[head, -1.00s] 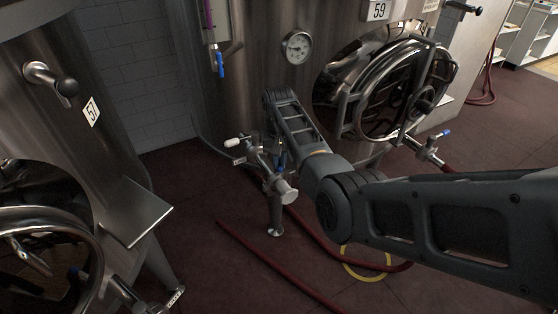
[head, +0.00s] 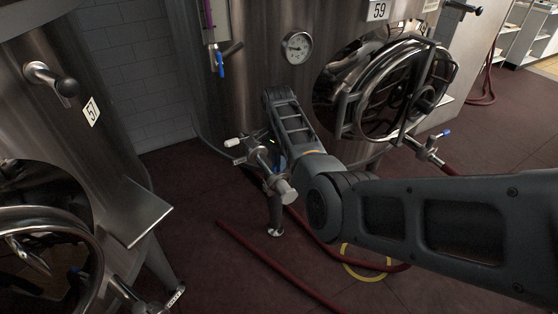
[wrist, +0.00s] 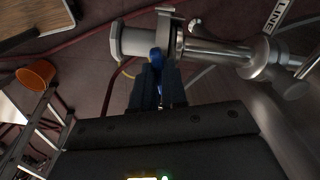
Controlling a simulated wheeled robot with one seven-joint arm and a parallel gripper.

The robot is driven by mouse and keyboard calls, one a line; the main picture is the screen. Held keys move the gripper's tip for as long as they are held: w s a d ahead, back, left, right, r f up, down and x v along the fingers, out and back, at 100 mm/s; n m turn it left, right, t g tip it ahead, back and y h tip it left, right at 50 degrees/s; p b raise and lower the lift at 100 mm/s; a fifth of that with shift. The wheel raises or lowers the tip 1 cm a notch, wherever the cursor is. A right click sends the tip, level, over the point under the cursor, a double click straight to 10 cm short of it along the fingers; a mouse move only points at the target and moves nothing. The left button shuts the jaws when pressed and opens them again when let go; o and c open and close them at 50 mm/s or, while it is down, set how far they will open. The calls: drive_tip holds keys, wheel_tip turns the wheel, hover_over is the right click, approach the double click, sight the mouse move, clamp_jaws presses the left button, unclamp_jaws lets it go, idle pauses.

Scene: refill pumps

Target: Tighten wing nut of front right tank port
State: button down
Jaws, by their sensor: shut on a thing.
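The tank port (head: 262,160) is a shiny metal pipe fitting with a capped end, low on the front of the tank marked 59. It also shows in the wrist view (wrist: 215,52), with a metal clamp (wrist: 165,28) around it near the capped end. A small blue piece at the clamp, seemingly its wing nut (wrist: 157,58), sits between my fingers. My gripper (wrist: 158,72) is shut on it, just below the fitting in the wrist picture. The fingers hide most of the blue piece. In the head view my arm partly covers the gripper.
Tank 59 (head: 250,85) stands close behind the port, with a round hatch (head: 395,90) to the right. Another port (head: 428,150) with a blue handle is below the hatch. A red hose (head: 290,270) lies on the floor. Tank 57 (head: 85,160) is at left.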

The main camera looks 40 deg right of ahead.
drive_tip(key=shift+m, duration=0.6)
drive_tip(key=c, duration=1.2)
unclamp_jaws()
drive_tip(key=shift+o, duration=0.2)
drive_tip(key=shift+r+b, duration=0.45)
drive_tip(key=shift+r, duration=3.5)
